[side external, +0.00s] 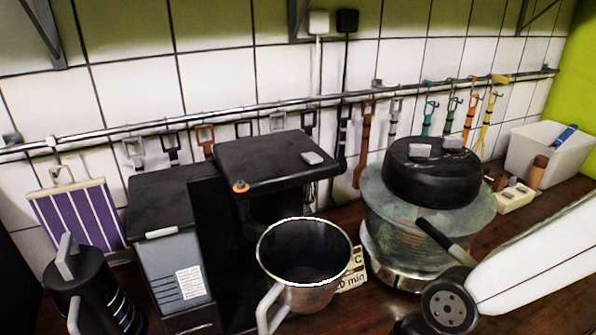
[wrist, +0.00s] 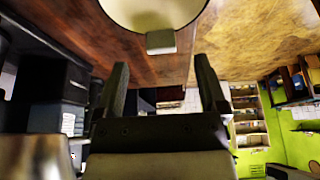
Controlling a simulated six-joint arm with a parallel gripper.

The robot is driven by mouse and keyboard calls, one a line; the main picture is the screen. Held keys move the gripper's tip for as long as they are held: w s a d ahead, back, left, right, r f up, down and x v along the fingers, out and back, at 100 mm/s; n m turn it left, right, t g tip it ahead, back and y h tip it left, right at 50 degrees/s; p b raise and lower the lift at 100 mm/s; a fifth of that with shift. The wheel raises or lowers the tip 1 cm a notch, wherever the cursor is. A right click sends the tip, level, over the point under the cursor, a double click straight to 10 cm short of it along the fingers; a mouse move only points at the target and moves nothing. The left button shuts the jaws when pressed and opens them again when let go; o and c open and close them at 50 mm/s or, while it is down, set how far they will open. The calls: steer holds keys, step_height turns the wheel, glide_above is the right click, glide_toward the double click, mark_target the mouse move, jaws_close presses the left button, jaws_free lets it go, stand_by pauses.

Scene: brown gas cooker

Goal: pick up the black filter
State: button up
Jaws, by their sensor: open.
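A round black part (side external: 432,178) with grey tabs on top sits on the glass vessel (side external: 400,238). It looks most like the black filter, but I cannot tell for sure. My gripper (wrist: 161,62) is open, with nothing visible between its fingers in the wrist view. In the side view one dark finger (side external: 446,242) crosses in front of the vessel, below the black part. The other finger is not clear there. A cream rounded object (wrist: 155,12) with a grey tab (wrist: 161,41) lies beyond the fingertips.
A metal pot (side external: 305,265) with a grey handle stands left of the vessel. Behind it is a black coffee machine (side external: 272,162). A black jug (side external: 92,290) stands front left. Utensils hang on a wall rail (side external: 250,105). A white bin (side external: 540,150) stands back right.

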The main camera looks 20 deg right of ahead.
steer(key=shift+x, duration=2.6)
steer(key=shift+a, duration=0.1)
steer(key=shift+r, duration=0.1)
jaws_close()
